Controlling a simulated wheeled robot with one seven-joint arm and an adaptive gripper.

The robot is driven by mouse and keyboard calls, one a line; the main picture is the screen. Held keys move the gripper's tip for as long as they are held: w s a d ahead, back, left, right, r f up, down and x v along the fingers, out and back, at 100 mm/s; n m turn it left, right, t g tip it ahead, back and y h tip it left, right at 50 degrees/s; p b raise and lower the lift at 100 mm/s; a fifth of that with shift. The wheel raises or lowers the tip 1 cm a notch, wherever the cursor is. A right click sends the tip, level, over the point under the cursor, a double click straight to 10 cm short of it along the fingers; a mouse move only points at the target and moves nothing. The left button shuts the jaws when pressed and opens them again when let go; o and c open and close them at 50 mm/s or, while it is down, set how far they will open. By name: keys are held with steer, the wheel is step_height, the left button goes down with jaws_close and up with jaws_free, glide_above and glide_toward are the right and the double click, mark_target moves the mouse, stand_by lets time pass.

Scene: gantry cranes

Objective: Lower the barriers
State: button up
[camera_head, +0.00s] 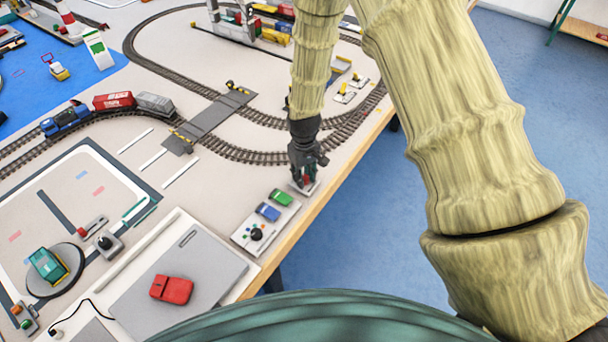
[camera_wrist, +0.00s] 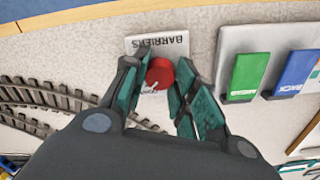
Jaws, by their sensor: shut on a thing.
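A small white plate (camera_wrist: 172,44) marked BARRIERS, upside down in the wrist view, carries a round red knob (camera_wrist: 160,73). In the head view the plate (camera_head: 297,187) lies near the table's wooden edge, mostly under my gripper (camera_head: 308,168). In the wrist view my gripper (camera_wrist: 159,72) has one finger on each side of the knob and is shut on it. Small lettering beside the knob is partly hidden. The grey level crossing (camera_head: 210,119) spans the tracks farther left in the head view; the state of its barriers is too small to tell.
A control panel with a green switch (camera_wrist: 250,70) and a blue switch (camera_wrist: 296,73) stands close beside the knob. Curved track (camera_wrist: 45,92) runs on the other side. A red handset (camera_head: 171,289) lies on a grey pad. Blue floor (camera_head: 350,235) lies beyond the table edge.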

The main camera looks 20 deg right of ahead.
mark_target(304, 177)
steer(key=shift+w, duration=0.1)
steer(key=o, duration=1.1)
steer(key=shift+c, duration=0.2)
steer(key=shift+r, duration=0.1)
step_height(304, 177, up, 12)
